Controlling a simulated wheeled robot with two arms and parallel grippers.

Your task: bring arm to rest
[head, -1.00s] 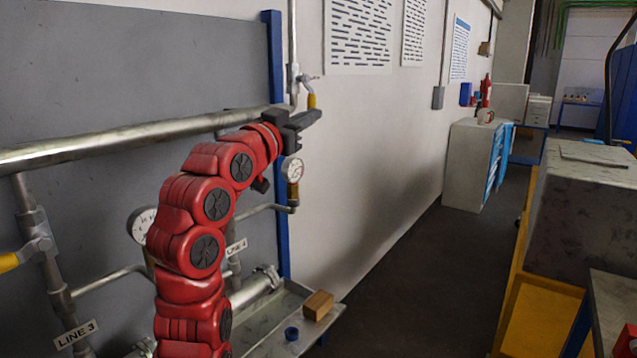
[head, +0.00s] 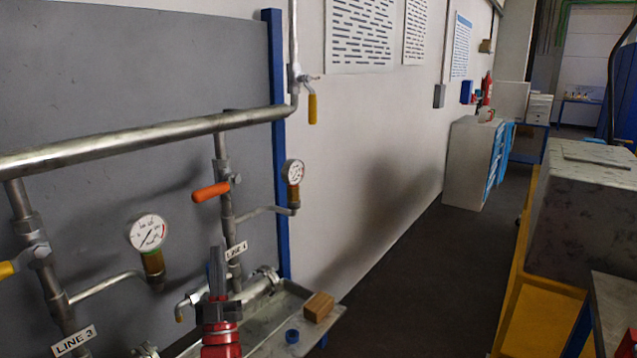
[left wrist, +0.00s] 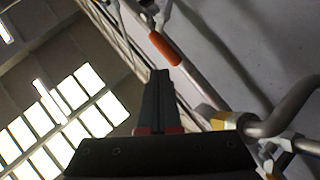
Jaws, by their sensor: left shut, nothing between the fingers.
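My left gripper (head: 217,272) stands at the lower middle-left of the head view, its dark fingers pointing up and its red wrist below them. It is in front of the LINE 4 pipework, left of the LINE 4 label (head: 236,251). In the left wrist view its fingers (left wrist: 160,88) are together with nothing between them. Most of the left arm is below the picture's edge. My right gripper does not show.
The orange valve handle (head: 211,192) is above my gripper, with gauges (head: 147,233) (head: 292,171) on either side. A metal tray (head: 268,325) below holds a wooden block (head: 319,307) and a blue ring (head: 292,336). The aisle floor (head: 420,270) at right is clear.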

